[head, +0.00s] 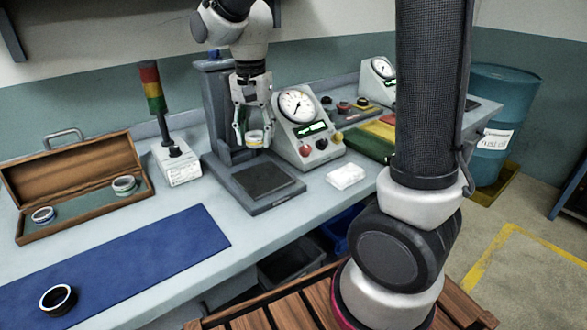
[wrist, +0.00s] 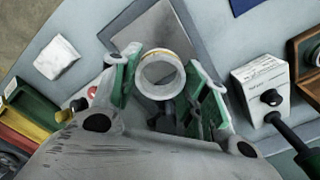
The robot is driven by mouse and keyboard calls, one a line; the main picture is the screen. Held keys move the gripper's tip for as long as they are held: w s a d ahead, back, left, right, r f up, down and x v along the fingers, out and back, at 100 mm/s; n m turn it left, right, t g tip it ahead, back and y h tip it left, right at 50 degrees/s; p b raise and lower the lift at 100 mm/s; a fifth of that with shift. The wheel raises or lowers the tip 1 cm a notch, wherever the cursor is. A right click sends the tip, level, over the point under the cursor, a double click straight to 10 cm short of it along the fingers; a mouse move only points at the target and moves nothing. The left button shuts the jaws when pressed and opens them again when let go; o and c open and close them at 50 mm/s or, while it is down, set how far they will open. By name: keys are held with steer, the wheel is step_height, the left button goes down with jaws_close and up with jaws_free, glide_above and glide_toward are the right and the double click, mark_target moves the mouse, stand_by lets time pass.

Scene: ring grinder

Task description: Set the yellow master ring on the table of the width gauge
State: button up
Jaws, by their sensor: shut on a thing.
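My gripper (head: 253,132) is shut on the yellow master ring (head: 256,137), a pale steel ring with a thin yellow band. In the wrist view the ring (wrist: 160,74) sits between the two green-padded fingers, its open bore showing. The width gauge (head: 222,110) is a dark grey stand with a column and a flat base. Its table, a darker square plate (head: 265,181), lies in front of and below the ring and is bare. The ring is held in the air above the gauge base, nearer the column than the plate's middle, apart from the plate.
A dial box (head: 306,125) stands right of the gauge and a signal lamp (head: 154,90) left of it. A wooden case (head: 75,170) holds two other rings. A white block (head: 345,176) lies right of the base.

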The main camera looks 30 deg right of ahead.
mark_target(263, 177)
steer(key=f, duration=0.7)
steer(key=d+f, duration=0.1)
steer(key=f, duration=0.2)
steer(key=shift+f, duration=0.15)
steer(key=shift+f, duration=0.1)
steer(key=o, duration=1.1)
step_height(263, 177, up, 12)
steer(key=s+d+r+n+t, duration=0.1)
steer(key=s+d+r+n, duration=0.1)
steer(key=s+d, duration=0.3)
steer(key=s+d+r+n+t, duration=0.1)
steer(key=s+d+n+t, duration=0.1)
steer(key=s, duration=0.5)
steer(key=s+d+r+n+t, duration=0.1)
steer(key=s+d+r+n, duration=0.1)
steer(key=s+d, duration=0.5)
steer(key=shift+s+d+r+n, duration=0.1)
steer(key=shift+d+r+n, duration=0.2)
steer(key=shift+n, duration=0.6)
